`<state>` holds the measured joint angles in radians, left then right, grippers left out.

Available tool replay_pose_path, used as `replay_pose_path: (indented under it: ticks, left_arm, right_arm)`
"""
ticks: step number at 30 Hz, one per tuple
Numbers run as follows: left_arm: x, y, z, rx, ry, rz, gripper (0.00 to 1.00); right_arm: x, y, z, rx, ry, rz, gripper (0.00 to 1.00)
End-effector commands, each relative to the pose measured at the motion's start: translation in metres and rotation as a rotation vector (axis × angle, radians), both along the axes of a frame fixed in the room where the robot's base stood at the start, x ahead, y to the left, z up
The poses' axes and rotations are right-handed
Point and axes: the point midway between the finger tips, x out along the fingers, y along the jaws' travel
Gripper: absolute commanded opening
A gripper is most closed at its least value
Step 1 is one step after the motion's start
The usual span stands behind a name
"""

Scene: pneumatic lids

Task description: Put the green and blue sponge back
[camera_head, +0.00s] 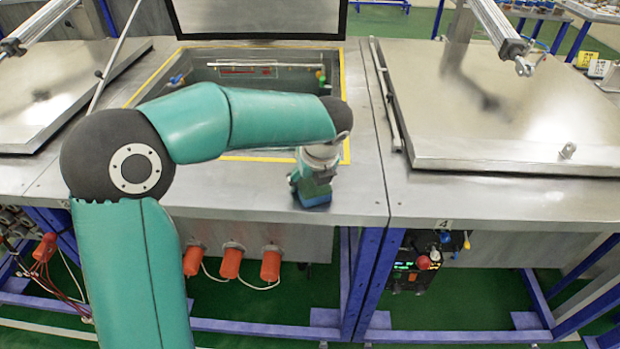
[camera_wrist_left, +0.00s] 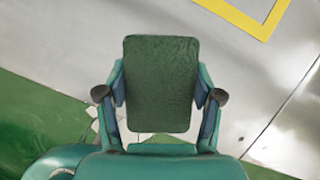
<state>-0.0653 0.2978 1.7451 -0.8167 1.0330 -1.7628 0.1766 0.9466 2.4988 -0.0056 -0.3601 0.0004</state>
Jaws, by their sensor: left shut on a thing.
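The green and blue sponge (camera_wrist_left: 161,84) fills the middle of the left wrist view, its dark green face toward the camera. My left gripper (camera_wrist_left: 160,97) is shut on it, one finger on each side. In the head view my left gripper (camera_head: 312,180) points down at the front right part of the steel table top. The sponge's blue part (camera_head: 313,198) shows below it, at or just above the surface; I cannot tell if it touches. My right gripper is not in view.
Closed steel lids (camera_head: 510,110) lie on both sides. Bare steel (camera_head: 355,200) surrounds the gripper, close to the table's front edge.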

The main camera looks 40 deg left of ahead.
Motion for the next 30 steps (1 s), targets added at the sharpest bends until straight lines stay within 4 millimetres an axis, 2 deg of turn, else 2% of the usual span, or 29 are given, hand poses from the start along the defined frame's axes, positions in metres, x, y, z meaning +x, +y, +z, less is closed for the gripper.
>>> replay_pose_path:
  ticks: [1,5,6,15,20,23,30]
  left_arm:
    - [0.0,0.0,-0.002,0.0,0.0,0.0,0.68]
    - [0.0,0.0,-0.001,0.001,0.001,0.0,0.89]
    - [0.0,0.0,-0.001,0.001,0.001,0.0,0.91]
    - [0.0,0.0,0.0,0.0,0.0,0.0,0.91]
    - [-0.001,-0.003,0.009,0.0,-0.001,0.0,0.91]
    - [-0.004,-0.007,0.022,-0.001,-0.003,0.0,0.91]
    - [-0.015,-0.023,0.067,-0.001,-0.005,-0.003,0.91]
  right_arm:
    - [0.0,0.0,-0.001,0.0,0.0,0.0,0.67]
    - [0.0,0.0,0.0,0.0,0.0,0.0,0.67]
    - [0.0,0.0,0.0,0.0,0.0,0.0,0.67]
    - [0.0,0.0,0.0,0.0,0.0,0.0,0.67]
    - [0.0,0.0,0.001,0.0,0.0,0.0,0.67]
    - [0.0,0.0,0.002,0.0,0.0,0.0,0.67]
    - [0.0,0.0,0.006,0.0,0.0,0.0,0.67]
